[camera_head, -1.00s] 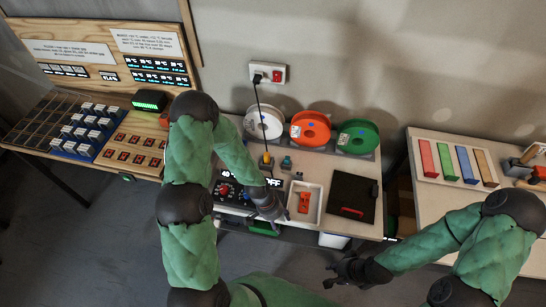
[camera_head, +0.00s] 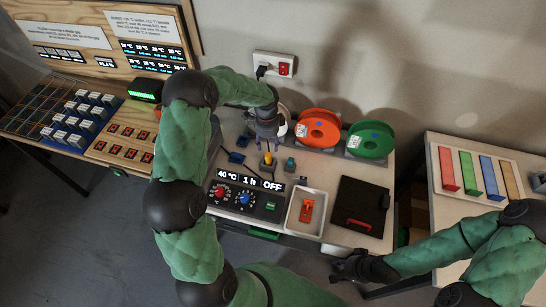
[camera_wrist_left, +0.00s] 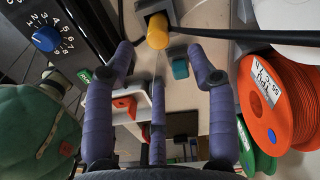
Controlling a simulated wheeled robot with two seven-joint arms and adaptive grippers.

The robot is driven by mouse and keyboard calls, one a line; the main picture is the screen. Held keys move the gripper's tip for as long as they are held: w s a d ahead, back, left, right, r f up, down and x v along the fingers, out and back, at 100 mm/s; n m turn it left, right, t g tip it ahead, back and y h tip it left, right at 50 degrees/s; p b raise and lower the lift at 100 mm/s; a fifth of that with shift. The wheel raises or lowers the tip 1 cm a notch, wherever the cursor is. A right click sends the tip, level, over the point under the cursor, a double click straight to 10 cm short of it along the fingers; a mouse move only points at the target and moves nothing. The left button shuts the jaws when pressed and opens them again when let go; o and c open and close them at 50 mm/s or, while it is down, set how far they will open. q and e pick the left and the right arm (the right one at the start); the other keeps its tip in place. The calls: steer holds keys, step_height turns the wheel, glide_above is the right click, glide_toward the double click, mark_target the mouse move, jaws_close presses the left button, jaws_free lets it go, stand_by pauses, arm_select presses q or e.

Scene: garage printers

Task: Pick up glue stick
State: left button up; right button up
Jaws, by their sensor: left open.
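The glue stick appears to be the small yellow cylinder (camera_head: 267,159) standing in a dark holder on the middle table, behind the control panel. In the left wrist view the yellow cylinder (camera_wrist_left: 157,32) is at the top, just beyond the fingertips. My left gripper (camera_head: 267,143) is open and points down just above it. In the left wrist view its purple fingers (camera_wrist_left: 160,62) are spread apart with nothing between them. My right gripper (camera_head: 345,270) hangs at the table's front right, away from the cylinder. Its fingers are too dark to read.
A teal piece (camera_head: 290,164) stands close right of the cylinder. Orange (camera_head: 317,130) and green (camera_head: 371,141) spools stand behind to the right. A white tray (camera_head: 293,218) holds an orange tool. A black cable (camera_wrist_left: 255,36) runs near the fingers.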

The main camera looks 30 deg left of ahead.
mark_target(268, 155)
arm_select(q)
steer(key=shift+w+a+r, duration=0.15)
steer(key=shift+a+r, duration=0.1)
steer(key=shift+a, duration=0.1)
steer(key=shift+f, duration=0.15)
step_height(268, 155, down, 5)
steer(key=shift+f+b, duration=0.1)
steer(key=shift+b, duration=0.4)
steer(key=f, duration=0.3)
steer(key=f+b, duration=0.1)
steer(key=shift+s+d+f, duration=0.25)
steer(key=shift+s+d, duration=0.05)
steer(key=shift+d, duration=0.1)
steer(key=shift+f, duration=0.3)
jaws_close()
